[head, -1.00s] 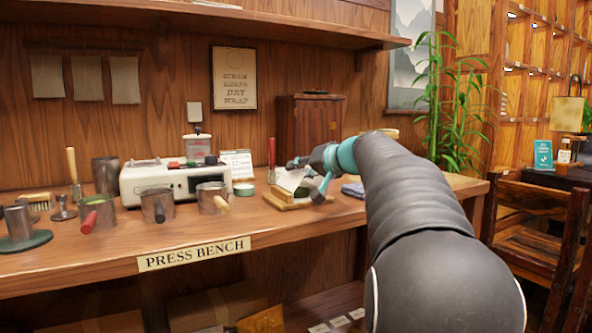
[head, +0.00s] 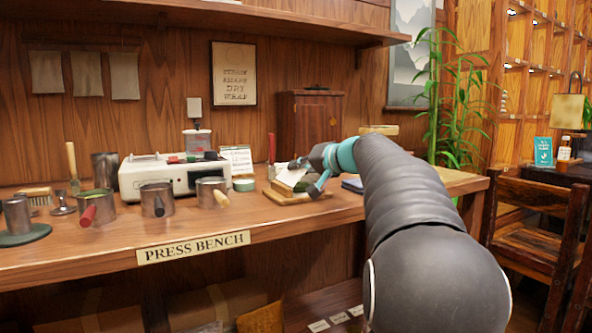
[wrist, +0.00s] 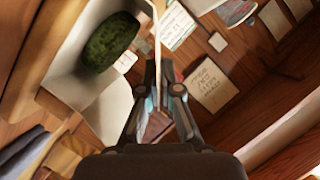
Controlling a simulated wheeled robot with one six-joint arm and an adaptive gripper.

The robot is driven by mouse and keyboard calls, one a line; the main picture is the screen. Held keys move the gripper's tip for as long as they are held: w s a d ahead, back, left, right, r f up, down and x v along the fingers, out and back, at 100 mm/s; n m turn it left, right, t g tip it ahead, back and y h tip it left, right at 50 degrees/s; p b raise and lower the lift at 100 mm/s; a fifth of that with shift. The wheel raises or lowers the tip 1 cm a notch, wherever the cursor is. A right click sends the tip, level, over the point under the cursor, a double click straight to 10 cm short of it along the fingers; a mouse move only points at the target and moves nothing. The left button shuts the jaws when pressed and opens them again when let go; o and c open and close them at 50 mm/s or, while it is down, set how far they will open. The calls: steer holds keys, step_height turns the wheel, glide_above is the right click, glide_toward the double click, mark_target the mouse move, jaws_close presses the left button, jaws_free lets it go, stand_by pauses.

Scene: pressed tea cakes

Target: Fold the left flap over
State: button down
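In the wrist view a dark green tea cake (wrist: 110,42) lies on a pale paper wrapper (wrist: 66,88). A thin pale edge of paper, the flap (wrist: 157,36), runs upward from between my fingertips. My gripper (wrist: 159,68) is closed down to a narrow gap, with the flap's edge pinched in it, beside the cake. In the head view my gripper (head: 306,176) is at the wrapper (head: 291,176), whose raised white part stands tilted over a wooden board (head: 296,197). Most of the cake is hidden there by the paper and fingers.
A white machine (head: 165,178) and metal cups with handles (head: 212,192) stand left of the board. A wooden box (head: 311,128) is behind it. A folded blue cloth (head: 352,185) lies to the right, partly behind my arm. The bench front is clear.

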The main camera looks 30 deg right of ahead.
steer(key=shift+d+f+m, duration=0.25)
steer(key=shift+m, duration=0.25)
steer(key=c, duration=1.4)
jaws_free()
step_height(320, 180, up, 10)
steer(key=shift+d, duration=0.1)
